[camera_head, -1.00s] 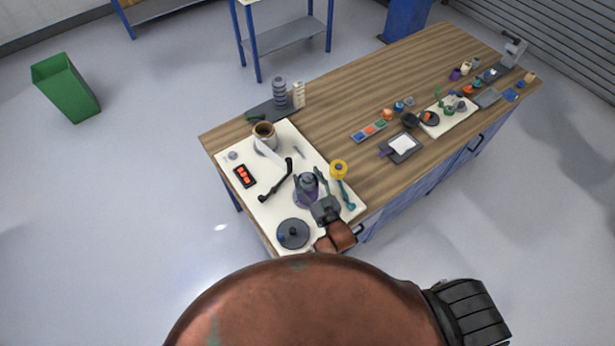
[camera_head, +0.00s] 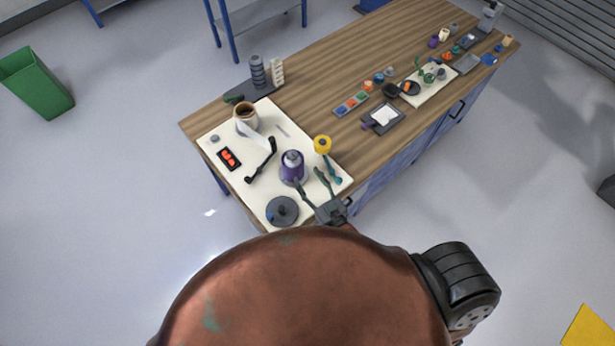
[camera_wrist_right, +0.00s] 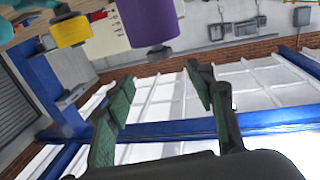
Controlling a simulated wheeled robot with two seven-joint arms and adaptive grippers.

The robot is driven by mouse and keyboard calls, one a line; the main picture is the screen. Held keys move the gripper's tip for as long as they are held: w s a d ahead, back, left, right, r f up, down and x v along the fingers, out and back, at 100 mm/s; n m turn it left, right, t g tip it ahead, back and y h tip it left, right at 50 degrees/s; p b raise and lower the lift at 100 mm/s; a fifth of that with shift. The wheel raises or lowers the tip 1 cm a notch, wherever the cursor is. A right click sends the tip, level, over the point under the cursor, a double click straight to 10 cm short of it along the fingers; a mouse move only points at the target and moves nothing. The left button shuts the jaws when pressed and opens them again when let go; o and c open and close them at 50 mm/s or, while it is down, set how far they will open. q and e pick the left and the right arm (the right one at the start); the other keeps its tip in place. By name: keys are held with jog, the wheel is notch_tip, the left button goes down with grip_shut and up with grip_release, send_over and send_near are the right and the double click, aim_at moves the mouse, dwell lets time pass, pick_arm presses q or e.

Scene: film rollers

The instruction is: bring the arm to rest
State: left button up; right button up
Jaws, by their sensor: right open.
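My right gripper (camera_head: 312,186) is at the near edge of the cream mat (camera_head: 232,186) on the workbench. Its two green fingers are apart with nothing between them, as the right wrist view (camera_wrist_right: 163,100) also shows. The purple bottle-shaped piece (camera_head: 292,169) stands upright on the mat, just beyond and left of the fingers. It also shows in the right wrist view (camera_wrist_right: 148,20), apart from the fingers. My left gripper is not in view.
A brown-topped cup (camera_head: 246,116) stands farther back. Free floor lies left of the wooden bench (camera_head: 330,75).

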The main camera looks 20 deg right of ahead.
dwell(0.3)
jog(key=s+d+f+m+g+h, duration=0.1)
jog(key=s+d+f+g+h, duration=0.25)
jog(key=s+d+g, duration=0.55)
jog(key=s+d+r+g, duration=0.1)
jog(key=s+d+g, duration=0.5)
jog(key=s, duration=0.7)
notch_tip(320, 180, down, 35)
jog(key=s+b, duration=0.2)
jog(key=b, duration=0.4)
jog(key=s+f+g+b, duration=0.1)
jog(key=s+f+b, duration=0.1)
jog(key=s+f, duration=0.7)
jog(key=s+f+b, duration=0.3)
jog(key=s+f, duration=0.7)
jog(key=f, duration=0.5)
jog(key=shift+s+f+g, duration=0.15)
jog(key=shift+s+g, duration=0.1)
jog(key=shift+g, duration=0.15)
